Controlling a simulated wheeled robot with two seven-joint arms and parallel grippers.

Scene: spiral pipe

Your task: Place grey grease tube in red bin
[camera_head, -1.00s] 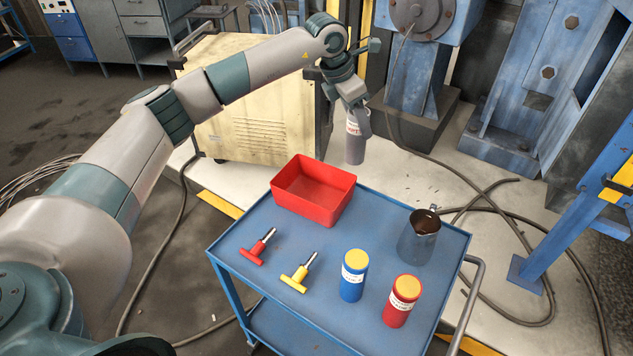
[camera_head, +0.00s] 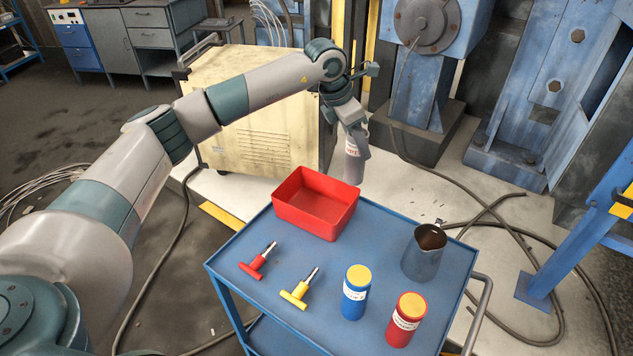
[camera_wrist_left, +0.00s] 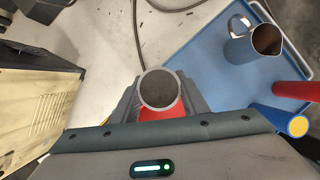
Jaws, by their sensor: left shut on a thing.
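The grey grease tube (camera_head: 352,166) is held upright in my left gripper (camera_head: 356,140), above and just behind the far right corner of the red bin. The red bin (camera_head: 315,204) is empty and stands at the far left of the blue cart. A bit of red shows beneath the tube in the left wrist view. My right gripper is not in view.
The blue cart (camera_head: 330,262) carries a red-handled tool (camera_head: 257,262), a yellow-handled tool (camera_head: 299,290), a blue can (camera_head: 356,294), a red can (camera_head: 405,322) and a metal jug (camera_head: 424,254). A cream cabinet (camera_head: 262,115) stands behind the cart.

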